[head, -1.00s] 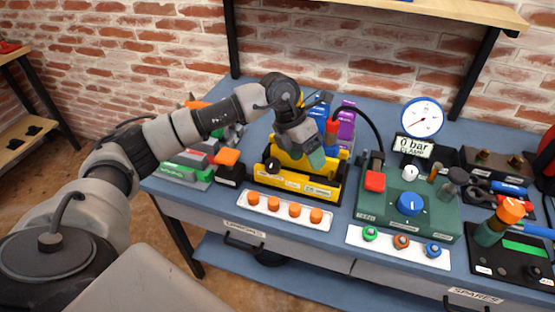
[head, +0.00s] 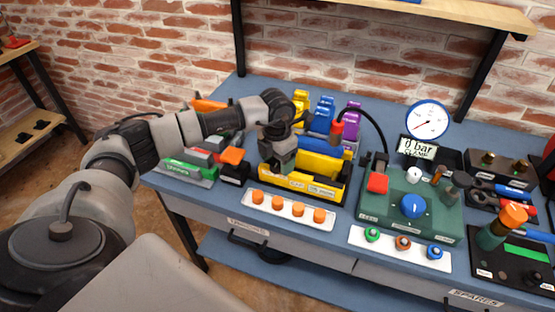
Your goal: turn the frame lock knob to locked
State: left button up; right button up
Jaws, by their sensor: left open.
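The yellow and black frame (head: 325,170) stands on the blue bench near its front edge, left of the green console. A small dark knob on the left of its front face, seen a second ago, is now hidden behind my gripper. My left gripper (head: 275,168) points down at the frame's left front, with its jaws open. I cannot tell whether it touches the knob. My right gripper is not in view.
A white strip with several orange caps (head: 278,205) lies in front of the frame. The green console (head: 385,212) at right carries a blue knob (head: 413,206) and a red block (head: 378,182). Colored blocks stand behind the frame, and grey, green and orange parts (head: 200,160) lie to its left.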

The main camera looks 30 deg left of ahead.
pick_arm(q)
jog(key=shift+f, duration=0.4)
jog(key=c, duration=0.9)
jog(key=shift+c, duration=0.2)
